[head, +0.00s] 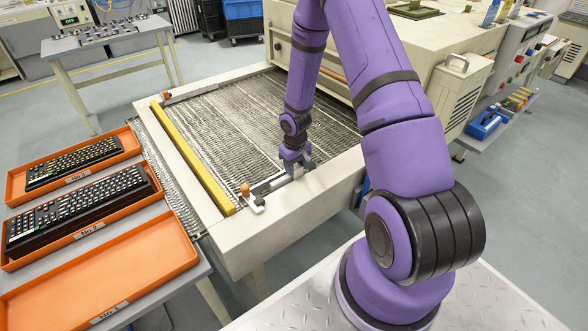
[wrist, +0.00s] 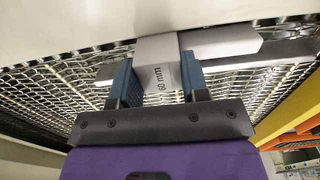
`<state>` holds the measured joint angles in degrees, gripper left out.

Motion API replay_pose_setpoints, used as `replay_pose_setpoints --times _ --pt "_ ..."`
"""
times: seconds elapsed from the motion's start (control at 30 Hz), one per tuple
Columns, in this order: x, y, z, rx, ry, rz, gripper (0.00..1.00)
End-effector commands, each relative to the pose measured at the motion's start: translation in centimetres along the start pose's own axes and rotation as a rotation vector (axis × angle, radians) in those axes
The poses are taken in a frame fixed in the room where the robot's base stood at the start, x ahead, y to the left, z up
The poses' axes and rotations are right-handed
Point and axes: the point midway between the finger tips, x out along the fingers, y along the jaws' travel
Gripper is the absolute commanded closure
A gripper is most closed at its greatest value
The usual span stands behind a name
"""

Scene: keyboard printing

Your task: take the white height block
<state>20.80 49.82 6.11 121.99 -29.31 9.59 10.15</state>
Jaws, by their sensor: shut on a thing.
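The white height block (wrist: 158,62), marked "60 mm", is between the two blue fingers of my gripper (wrist: 157,84) in the wrist view. The fingers touch its sides, and my gripper is shut on it. In the head view my gripper (head: 297,166) is low at the near edge of the machine's mesh bed, and the block is mostly hidden there. A grey bar (wrist: 222,43) lies right beside the block in the wrist view. I cannot tell whether the block still rests on the machine.
A wire mesh conveyor (head: 240,130) has a pale frame around it. A yellow bar (head: 193,160) runs along its left side. An orange knob (head: 245,189) stands near the front corner. Orange trays (head: 100,275), two with keyboards, are at left.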

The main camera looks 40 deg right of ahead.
Motion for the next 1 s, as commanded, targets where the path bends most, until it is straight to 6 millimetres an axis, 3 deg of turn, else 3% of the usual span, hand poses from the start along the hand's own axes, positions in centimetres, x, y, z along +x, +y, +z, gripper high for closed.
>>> replay_pose_setpoints --times 0.27,0.8,1.0 --pt "-2.8 0.1 -0.1 0.002 0.004 0.001 1.00" --pt "-14.2 0.1 -0.1 0.002 0.004 0.002 1.00" --pt "-16.7 0.1 0.0 0.002 0.002 0.001 1.00"
